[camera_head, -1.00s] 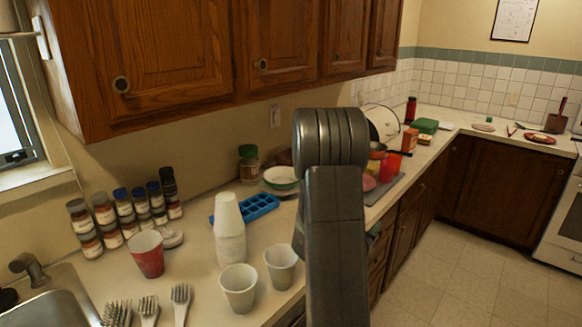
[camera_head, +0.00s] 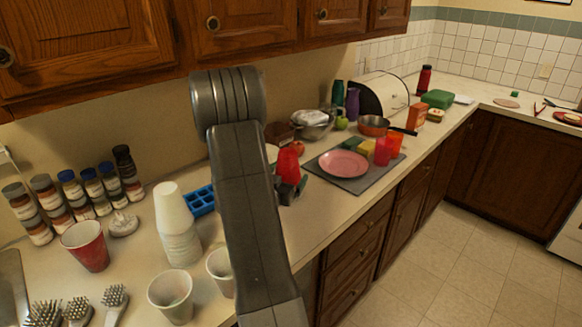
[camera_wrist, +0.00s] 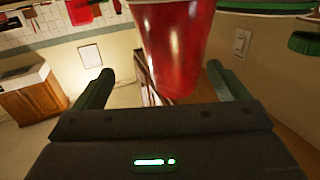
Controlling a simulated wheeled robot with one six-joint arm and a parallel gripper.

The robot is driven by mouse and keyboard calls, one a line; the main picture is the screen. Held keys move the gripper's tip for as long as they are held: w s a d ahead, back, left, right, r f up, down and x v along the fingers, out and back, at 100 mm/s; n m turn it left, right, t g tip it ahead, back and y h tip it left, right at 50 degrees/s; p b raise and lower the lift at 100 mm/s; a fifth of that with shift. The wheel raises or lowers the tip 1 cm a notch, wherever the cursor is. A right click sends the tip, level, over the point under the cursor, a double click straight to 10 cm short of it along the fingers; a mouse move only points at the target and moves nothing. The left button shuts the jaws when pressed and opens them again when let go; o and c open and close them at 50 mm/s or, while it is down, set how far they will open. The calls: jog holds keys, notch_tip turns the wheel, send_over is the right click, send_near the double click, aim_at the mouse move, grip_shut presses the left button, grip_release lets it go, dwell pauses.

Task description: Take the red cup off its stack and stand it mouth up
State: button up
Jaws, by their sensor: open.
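A red cup (camera_head: 288,166) stands mouth down on the counter beyond my arm, narrow end up. It fills the upper middle of the wrist view (camera_wrist: 176,45), where the picture looks upside down. My gripper (camera_head: 291,189) is open beside it, its two fingers apart with the narrow end of the cup showing between them. I cannot tell whether the fingers touch it, or whether other cups are nested under it. Another red cup (camera_head: 86,247), white inside, stands mouth up at the left. A stack of white cups (camera_head: 178,235) stands mouth down near it.
Two white cups (camera_head: 171,297) stand mouth up in front of the stack, one partly behind my arm. Spice jars (camera_head: 75,195) and brushes (camera_head: 78,309) are at the left. A pink plate (camera_head: 343,164) on a grey mat and red tumblers (camera_head: 384,151) lie to the right. Cabinets hang above.

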aim_at(288, 171)
jog(key=shift+w+r, duration=0.1)
jog(key=shift+w, duration=0.15)
jog(key=shift+p+x, duration=1.2)
jog(key=shift+x, duration=1.1)
jog(key=shift+a, duration=0.1)
jog(key=c, duration=1)
